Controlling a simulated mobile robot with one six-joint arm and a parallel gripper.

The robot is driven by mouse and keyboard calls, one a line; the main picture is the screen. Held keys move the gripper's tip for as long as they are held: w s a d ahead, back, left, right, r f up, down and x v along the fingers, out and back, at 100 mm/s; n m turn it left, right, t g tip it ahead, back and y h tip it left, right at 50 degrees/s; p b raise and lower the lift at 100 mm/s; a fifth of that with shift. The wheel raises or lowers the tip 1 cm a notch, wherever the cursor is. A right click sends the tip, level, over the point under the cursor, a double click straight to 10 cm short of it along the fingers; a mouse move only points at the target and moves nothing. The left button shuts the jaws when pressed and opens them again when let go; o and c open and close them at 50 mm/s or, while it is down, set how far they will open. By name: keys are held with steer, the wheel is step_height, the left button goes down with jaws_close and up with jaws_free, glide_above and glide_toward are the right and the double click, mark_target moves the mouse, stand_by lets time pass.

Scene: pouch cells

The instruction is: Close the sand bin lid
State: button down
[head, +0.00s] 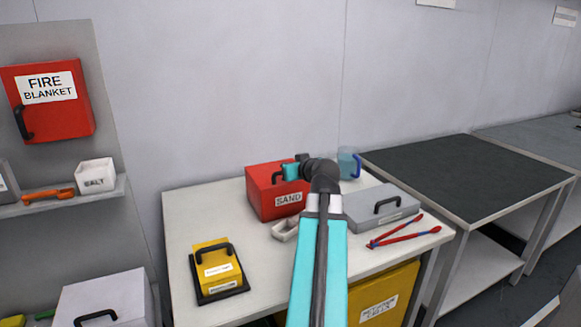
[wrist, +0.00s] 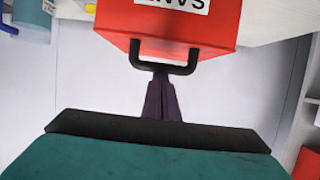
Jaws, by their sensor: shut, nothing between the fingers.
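The red sand bin (head: 265,200) stands at the back of the white table with its SAND label facing front. Its top looks flat, with no visible gap under the lid. A dark handle (head: 279,176) stands up from the top. The wrist view shows the bin (wrist: 200,32) upside down, with the handle (wrist: 190,69) in front of my gripper (wrist: 160,75). My gripper's dark fingers are shut and empty, with their tips close to the handle. I cannot tell whether they touch it. In the head view my gripper (head: 288,172) is over the bin, fingers mostly hidden.
A yellow handled item (head: 217,268) is front left. The dark table (head: 470,180) at right is clear.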

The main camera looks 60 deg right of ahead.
steer(key=shift+s+f, duration=0.2)
steer(key=shift+f, duration=0.3)
steer(key=r, duration=0.1)
steer(key=w+r+p, duration=0.1)
steer(key=w+d+r, duration=0.1)
steer(key=r, duration=0.1)
steer(key=shift+w+r, duration=0.1)
steer(key=f+b+v, duration=0.1)
steer(key=b+v, duration=0.1)
steer(key=v, duration=0.8)
stand_by(0.4)
